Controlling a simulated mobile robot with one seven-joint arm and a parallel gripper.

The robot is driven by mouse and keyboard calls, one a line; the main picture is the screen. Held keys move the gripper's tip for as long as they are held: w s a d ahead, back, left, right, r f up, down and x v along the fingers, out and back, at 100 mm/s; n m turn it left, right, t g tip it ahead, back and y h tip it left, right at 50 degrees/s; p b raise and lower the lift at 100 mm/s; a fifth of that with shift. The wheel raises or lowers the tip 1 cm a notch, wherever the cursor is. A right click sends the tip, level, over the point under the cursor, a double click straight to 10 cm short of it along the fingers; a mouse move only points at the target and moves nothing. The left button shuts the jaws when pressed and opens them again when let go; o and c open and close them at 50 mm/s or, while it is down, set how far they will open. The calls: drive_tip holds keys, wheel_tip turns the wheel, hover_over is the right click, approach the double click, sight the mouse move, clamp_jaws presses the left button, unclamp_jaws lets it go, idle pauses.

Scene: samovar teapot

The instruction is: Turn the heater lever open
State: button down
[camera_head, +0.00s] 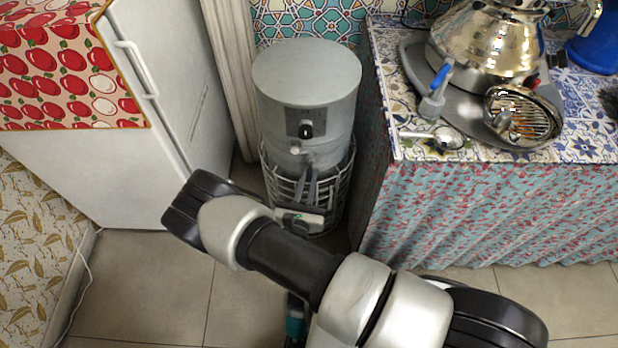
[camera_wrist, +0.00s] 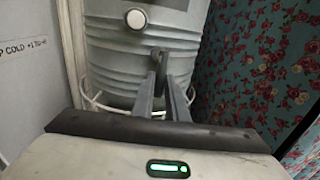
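The heater (camera_head: 307,85) is a grey upright cylinder with a black knob on a dark panel. A round white button sits below the panel; it also shows on the heater's ribbed side in the wrist view (camera_wrist: 112,58). The heater lever (camera_wrist: 158,54) is a small dark part low on the heater's front, partly hidden by my fingers. My gripper (camera_head: 310,172) points at this spot from the front. In the wrist view its two fingers (camera_wrist: 162,72) are close together, with a narrow dark gap between them, and the tips are at the lever. I cannot tell whether they press on it.
A white wire rack (camera_head: 335,200) surrounds the heater's lower part. A white fridge (camera_head: 165,60) stands close on the left. A cloth-covered counter (camera_head: 480,215) stands close on the right, bearing a metal samovar (camera_head: 490,45). Tiled floor (camera_head: 150,290) is clear at the front left.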

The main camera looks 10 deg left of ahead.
drive_tip(key=shift+n, duration=0.3)
drive_tip(key=shift+w+d+r+n+t+y, duration=0.2)
drive_tip(key=shift+d+r+n+y, duration=0.4)
drive_tip(key=shift+n, duration=2.65)
drive_tip(key=shift+w+d+r+n+t+y, duration=0.1)
drive_tip(key=shift+d+r+n+t+y, duration=0.45)
drive_tip(key=shift+n, duration=2.75)
drive_tip(key=shift+w+d+r+n+t+y, duration=0.1)
drive_tip(key=shift+d+r+n+y, duration=0.5)
drive_tip(key=shift+n, duration=2.65)
drive_tip(key=shift+d+f+y, duration=0.15)
drive_tip(key=shift+f+y, duration=0.05)
drive_tip(key=shift+y, duration=0.15)
drive_tip(key=c, duration=1.8)
unclamp_jaws()
drive_tip(key=shift+o, duration=0.2)
drive_tip(key=shift+s, duration=0.1)
